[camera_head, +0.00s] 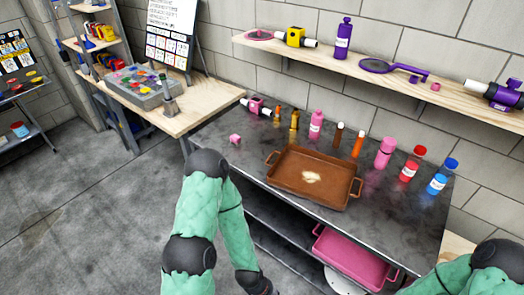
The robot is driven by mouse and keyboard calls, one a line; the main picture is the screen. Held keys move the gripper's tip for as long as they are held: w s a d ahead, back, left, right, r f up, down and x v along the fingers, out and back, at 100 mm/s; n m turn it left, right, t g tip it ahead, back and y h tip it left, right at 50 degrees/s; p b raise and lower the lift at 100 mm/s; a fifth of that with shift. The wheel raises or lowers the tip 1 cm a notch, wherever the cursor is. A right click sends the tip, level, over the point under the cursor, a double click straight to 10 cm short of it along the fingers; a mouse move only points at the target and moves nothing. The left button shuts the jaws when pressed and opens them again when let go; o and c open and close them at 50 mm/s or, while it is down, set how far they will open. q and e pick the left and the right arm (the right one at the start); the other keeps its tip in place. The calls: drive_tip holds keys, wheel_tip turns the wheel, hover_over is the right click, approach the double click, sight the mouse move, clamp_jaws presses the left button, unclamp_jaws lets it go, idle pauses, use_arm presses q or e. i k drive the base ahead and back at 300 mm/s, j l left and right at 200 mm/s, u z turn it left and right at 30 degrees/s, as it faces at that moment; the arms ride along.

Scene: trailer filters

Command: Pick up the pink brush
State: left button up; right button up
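I cannot single out a pink brush with certainty. A pink piece with a dark band and a white end (257,106) lies at the back left of the dark table, too small to identify surely. A small pink cube (235,139) sits near the table's left edge. A pink bottle (316,124) and a pink cylinder (385,152) stand along the back. My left arm reaches up from the bottom and bends down in front of the table; its gripper is below the frame. Only part of my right arm shows at the bottom right; its gripper is out of view.
A brown tray (284,188) with a pale patch fills the middle of the dark table (235,160). Several bottles stand behind it. A pink tray (352,262) is on the lower shelf. A wall shelf (345,60) holds purple and yellow items. A wooden table (205,105) stands left.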

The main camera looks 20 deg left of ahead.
sight(235, 140)
drive_tip(key=i+j+z, duration=0.25)
drive_tip(key=j, duration=0.8)
drive_tip(key=j+z, duration=0.3)
drive_tip(key=j, duration=0.75)
